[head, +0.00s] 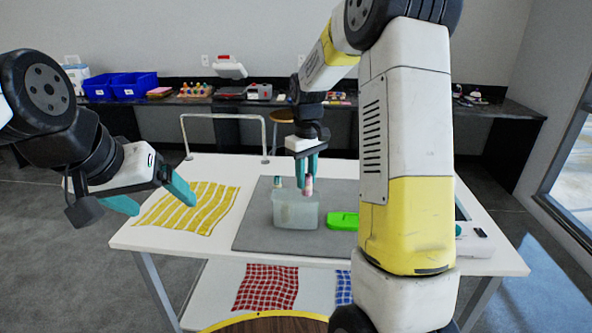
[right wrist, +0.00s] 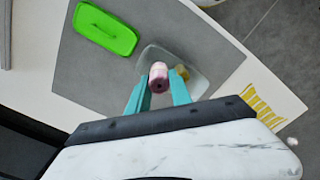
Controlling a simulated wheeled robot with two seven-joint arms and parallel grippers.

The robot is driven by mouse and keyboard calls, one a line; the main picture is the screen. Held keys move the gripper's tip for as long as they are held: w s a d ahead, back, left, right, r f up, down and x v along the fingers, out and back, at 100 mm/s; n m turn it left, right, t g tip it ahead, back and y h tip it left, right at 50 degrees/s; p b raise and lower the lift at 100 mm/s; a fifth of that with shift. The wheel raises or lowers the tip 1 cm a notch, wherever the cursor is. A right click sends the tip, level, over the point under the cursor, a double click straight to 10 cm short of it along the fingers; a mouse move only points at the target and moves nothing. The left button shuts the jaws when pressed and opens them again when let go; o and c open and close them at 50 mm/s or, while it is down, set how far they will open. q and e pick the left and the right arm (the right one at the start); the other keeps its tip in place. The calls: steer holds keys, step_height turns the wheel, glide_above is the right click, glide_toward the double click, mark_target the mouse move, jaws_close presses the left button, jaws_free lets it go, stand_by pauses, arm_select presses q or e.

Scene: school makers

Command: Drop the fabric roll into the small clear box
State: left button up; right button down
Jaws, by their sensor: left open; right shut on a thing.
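The small clear box (head: 297,211) stands on the grey mat on the white table in the head view. It also shows in the right wrist view (right wrist: 197,83). My right gripper (head: 306,174) is shut on the pinkish fabric roll (head: 309,187) and holds it upright at the box's opening. In the right wrist view the roll (right wrist: 158,76) sits between the fingertips, in front of the box. Whether its lower end is inside the box, I cannot tell. A small yellowish thing (right wrist: 183,72) is beside the roll.
A green lid-like piece (head: 342,220) lies right of the box on the grey mat (head: 255,238). A yellow striped cloth (head: 190,208) lies at the table's left. A white wire frame (head: 224,117) stands at the back edge. My right arm hides the table's right part.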

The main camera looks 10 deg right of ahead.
stand_by(0.3)
steer(key=c, duration=1.1)
jaws_free()
step_height(320, 180, up, 8)
steer(key=shift+f, duration=0.15)
steer(key=s+r+m+t+y, duration=0.1)
steer(key=s+r+m+t, duration=0.15)
steer(key=s+r, duration=0.65)
steer(key=s+f+m+t, duration=0.1)
steer(key=s, duration=0.4)
steer(key=s+a+f+t, duration=0.1)
steer(key=s, duration=0.4)
steer(key=s+a+f+m+t+y, duration=0.1)
steer(key=s, duration=0.4)
steer(key=shift+s+f+m+t, duration=0.1)
steer(key=shift+s+m+t, duration=0.2)
steer(key=shift+m+t, duration=0.05)
